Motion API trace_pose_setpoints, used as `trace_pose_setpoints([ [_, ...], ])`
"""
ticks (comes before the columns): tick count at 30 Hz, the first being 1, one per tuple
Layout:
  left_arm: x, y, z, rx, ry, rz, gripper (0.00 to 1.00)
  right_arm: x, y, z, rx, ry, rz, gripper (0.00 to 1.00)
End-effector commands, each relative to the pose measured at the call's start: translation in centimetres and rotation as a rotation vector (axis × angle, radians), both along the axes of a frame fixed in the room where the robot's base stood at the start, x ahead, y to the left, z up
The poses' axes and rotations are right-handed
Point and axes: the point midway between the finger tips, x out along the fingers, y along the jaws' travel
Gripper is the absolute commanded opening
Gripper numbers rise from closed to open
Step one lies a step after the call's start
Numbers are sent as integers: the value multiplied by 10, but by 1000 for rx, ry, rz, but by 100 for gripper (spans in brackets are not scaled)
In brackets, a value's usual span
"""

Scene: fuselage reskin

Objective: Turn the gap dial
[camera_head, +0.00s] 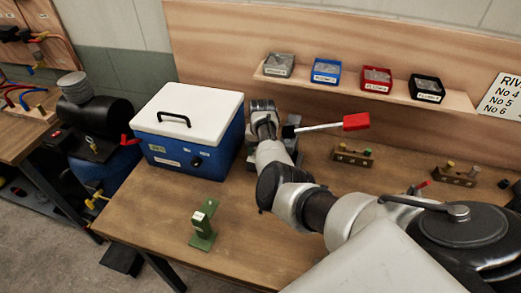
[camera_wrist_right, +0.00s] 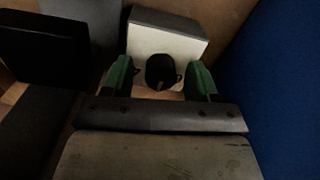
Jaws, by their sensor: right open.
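In the right wrist view, a round black dial (camera_wrist_right: 160,69) sits on the pale face of a grey block (camera_wrist_right: 168,20). A small light mark shows at its lower edge. My right gripper (camera_wrist_right: 159,75) is open, with one green fingertip to each side of the dial and a gap on both sides. I cannot tell how far the fingertips are from the face. In the head view my right arm's end stands between the blue box and a device with a red-handled lever (camera_head: 355,121); it hides most of that device and the dial. My left gripper is not in view.
A blue box with a white lid (camera_head: 188,103) stands close to my right gripper's left in the head view. A green bracket (camera_head: 203,225) stands at the table's front. Several small bins sit on a shelf (camera_head: 455,98) at the back.

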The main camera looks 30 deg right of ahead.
Motion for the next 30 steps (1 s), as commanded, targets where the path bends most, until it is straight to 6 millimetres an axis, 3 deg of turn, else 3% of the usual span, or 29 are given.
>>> trace_pose_setpoints([
  [8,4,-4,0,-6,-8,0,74,0,0,-2,-1,-1,0,59],
  [18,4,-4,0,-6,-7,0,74,0,0,-2,-1,-1,0,10],
  [30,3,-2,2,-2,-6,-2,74,0,0,-1,0,-1,-77,10],
])
